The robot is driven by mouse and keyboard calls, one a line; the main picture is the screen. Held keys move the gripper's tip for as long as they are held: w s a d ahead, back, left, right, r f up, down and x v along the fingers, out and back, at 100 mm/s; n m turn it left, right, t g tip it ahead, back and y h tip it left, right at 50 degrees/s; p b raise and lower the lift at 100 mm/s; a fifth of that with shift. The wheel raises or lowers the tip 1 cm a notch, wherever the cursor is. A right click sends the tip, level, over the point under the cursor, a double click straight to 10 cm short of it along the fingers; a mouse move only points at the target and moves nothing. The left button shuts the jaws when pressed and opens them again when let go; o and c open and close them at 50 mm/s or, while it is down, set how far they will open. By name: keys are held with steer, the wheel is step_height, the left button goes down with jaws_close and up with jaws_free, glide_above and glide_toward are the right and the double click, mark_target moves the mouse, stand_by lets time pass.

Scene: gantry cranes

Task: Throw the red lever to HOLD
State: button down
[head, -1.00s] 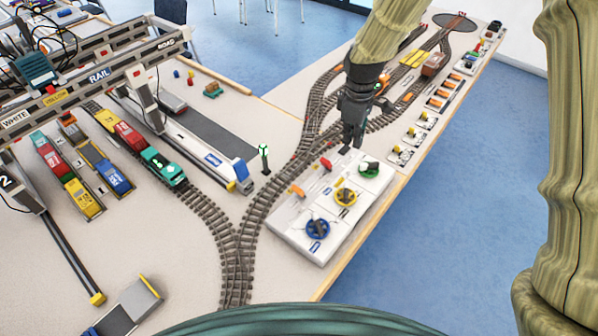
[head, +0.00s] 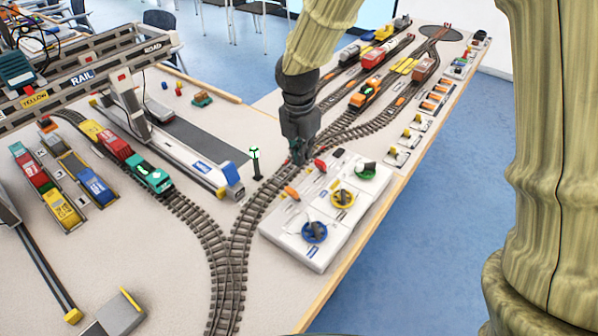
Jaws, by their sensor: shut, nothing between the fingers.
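The red lever (head: 320,165) is on the pale control panel (head: 275,235), near its far left edge, between my gripper and the green knob. My gripper (head: 299,158) is shut and empty. In the picture its tips are just left of the red lever, at the panel's far left corner. I cannot tell whether they touch the panel or the lever. The HOLD marking is too small to read.
An orange lever (head: 291,193) sits nearer on the panel, with a blue knob (head: 314,232), a yellow knob (head: 343,196) and a green knob (head: 366,169). A green signal post (head: 255,162) and track run along the panel's left side. Several switches line the table's right edge.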

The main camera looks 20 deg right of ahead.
mark_target(322, 168)
steer(key=shift+a+f, duration=0.1)
steer(key=shift+a, duration=0.05)
steer(key=f, duration=1)
steer(key=shift+w+d+p, duration=0.25)
steer(key=shift+d+p, duration=0.1)
steer(key=shift+p, duration=0.05)
steer(key=shift+w+d+r+p, duration=0.35)
steer(key=shift+w+d+r, duration=0.35)
steer(key=shift+d, duration=0.1)
steer(key=shift+w+d+r, duration=0.2)
steer(key=shift+w+d, duration=0.25)
steer(key=shift+d, duration=0.15)
